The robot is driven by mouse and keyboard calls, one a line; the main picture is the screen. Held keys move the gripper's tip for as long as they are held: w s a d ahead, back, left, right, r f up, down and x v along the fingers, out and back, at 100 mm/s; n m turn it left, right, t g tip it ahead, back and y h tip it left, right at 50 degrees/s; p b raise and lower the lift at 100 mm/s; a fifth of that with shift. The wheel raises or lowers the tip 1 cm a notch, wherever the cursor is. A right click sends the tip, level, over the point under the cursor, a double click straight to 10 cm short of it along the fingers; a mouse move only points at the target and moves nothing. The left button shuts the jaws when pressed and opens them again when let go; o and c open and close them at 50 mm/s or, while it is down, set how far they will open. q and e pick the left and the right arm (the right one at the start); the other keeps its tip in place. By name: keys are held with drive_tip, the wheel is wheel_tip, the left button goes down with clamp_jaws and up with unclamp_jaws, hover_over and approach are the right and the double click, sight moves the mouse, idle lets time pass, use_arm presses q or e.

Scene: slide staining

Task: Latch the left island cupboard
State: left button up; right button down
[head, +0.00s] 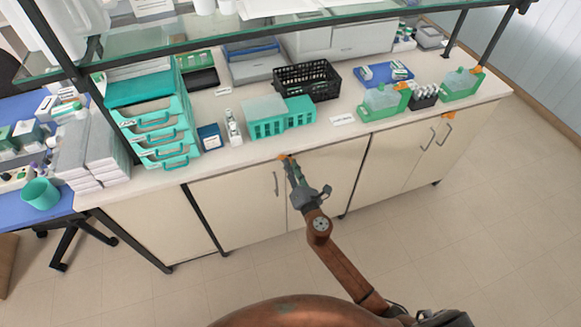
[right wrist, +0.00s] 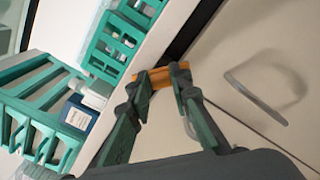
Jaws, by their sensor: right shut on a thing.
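The left island cupboard (head: 235,203) stands below the bench top, with two cream doors that look closed. An orange latch (head: 284,157) sits at its top edge where the doors meet. My right gripper (head: 289,165) is at this latch. In the right wrist view, the latch (right wrist: 160,75) is an orange bar between the fingertips of my right gripper (right wrist: 161,79), which is shut on it. The fingers hide part of the latch, so I cannot tell whether it is fastened. A door handle (head: 276,183) hangs left of the gripper. My left gripper is out of view.
The right cupboard (head: 400,160) has its own orange latch (head: 448,115). Teal racks (head: 282,119), a black basket (head: 308,80) and a teal drawer stack (head: 160,125) stand on the bench. A glass shelf (head: 250,45) crosses above. The floor in front is clear.

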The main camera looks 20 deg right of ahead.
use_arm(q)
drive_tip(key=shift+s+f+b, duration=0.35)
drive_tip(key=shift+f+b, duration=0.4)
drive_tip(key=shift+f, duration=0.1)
use_arm(e)
drive_tip(key=shift+f+m, duration=0.15)
drive_tip(key=shift+m, duration=2.3)
drive_tip(key=shift+f+m, duration=0.1)
drive_tip(key=shift+m, duration=2.35)
drive_tip(key=c, duration=1.8)
unclamp_jaws()
drive_tip(key=shift+d, duration=0.1)
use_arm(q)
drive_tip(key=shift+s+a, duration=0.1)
use_arm(e)
drive_tip(key=shift+o, duration=0.2)
drive_tip(key=shift+s, duration=0.1)
drive_tip(key=s, duration=1.1)
drive_tip(key=shift+s+d, duration=0.15)
drive_tip(key=shift+s, duration=0.25)
